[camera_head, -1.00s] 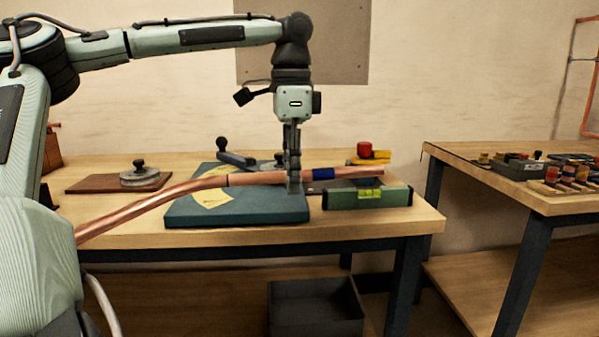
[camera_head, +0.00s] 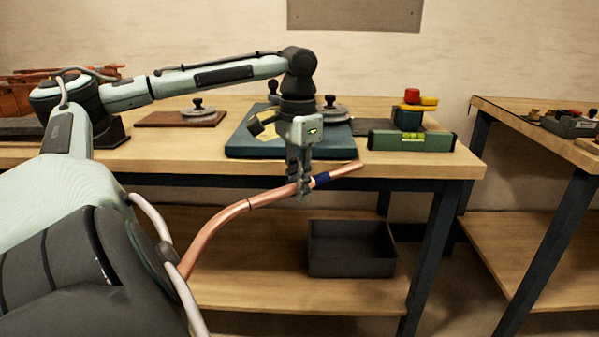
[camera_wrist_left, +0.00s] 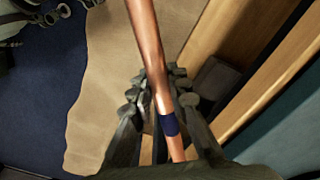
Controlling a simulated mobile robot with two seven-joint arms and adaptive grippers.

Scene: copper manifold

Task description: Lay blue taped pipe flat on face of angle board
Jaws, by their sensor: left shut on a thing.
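The copper pipe (camera_head: 215,228) has a blue tape band (camera_head: 321,180) near its right end and bends downward at its left end. My left gripper (camera_head: 303,192) is shut on the pipe just left of the tape. It holds the pipe in the air in front of the table's front edge. In the left wrist view the pipe (camera_wrist_left: 148,45) runs between the fingers, with the tape (camera_wrist_left: 169,125) beside them. My right gripper is not in view.
The wooden workbench (camera_head: 180,156) carries a teal board (camera_head: 245,146), a green level (camera_head: 412,141) and a brown board with a round weight (camera_head: 198,112). A dark bin (camera_head: 350,249) stands on the lower shelf. A second table (camera_head: 530,131) is at right.

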